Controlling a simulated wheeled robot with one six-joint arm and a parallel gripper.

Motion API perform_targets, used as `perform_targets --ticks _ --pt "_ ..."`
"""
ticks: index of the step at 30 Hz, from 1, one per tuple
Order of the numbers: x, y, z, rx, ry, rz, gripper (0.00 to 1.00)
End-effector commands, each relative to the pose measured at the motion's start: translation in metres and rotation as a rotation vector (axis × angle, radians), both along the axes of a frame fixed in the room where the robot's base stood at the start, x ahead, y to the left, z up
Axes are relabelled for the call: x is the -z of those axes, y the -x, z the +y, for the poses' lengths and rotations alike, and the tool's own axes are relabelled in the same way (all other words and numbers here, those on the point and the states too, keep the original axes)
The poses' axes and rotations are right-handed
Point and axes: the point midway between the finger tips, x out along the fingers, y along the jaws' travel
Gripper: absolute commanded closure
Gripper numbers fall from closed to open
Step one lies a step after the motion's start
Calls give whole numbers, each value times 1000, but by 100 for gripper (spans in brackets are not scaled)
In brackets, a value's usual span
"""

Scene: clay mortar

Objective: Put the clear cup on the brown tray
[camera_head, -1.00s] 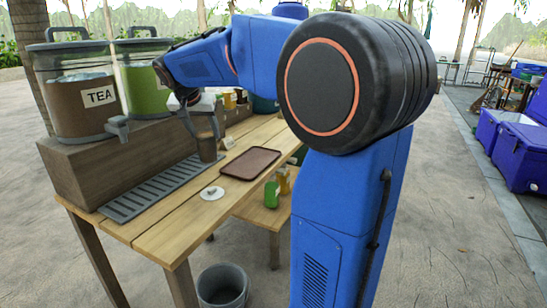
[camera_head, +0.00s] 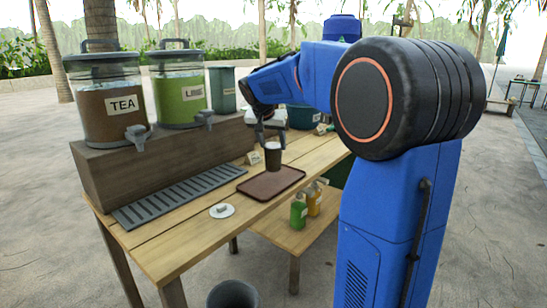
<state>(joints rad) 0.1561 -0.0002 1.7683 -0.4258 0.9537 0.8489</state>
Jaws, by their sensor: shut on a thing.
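The clear cup (camera_head: 273,158) holds a dark brown drink and is upright. My gripper (camera_head: 270,136) is shut on it near its rim, from above. The cup is over the back part of the brown tray (camera_head: 262,187), which lies flat on the wooden table. I cannot tell whether the cup's base touches the tray or is slightly above it. The rest of the tray is bare.
A grey drip grate (camera_head: 180,190) and a white lid (camera_head: 222,211) lie left of the tray. The TEA dispenser (camera_head: 106,105) and a green dispenser (camera_head: 180,90) stand on a wooden riser behind. A grey bin (camera_head: 232,295) is in front.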

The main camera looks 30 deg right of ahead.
Motion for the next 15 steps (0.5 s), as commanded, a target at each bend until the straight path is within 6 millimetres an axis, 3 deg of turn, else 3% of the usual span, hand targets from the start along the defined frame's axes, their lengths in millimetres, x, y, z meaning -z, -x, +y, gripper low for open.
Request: perform_targets --ticks 15 --pt "43 0 0 -1 1 -1 100"
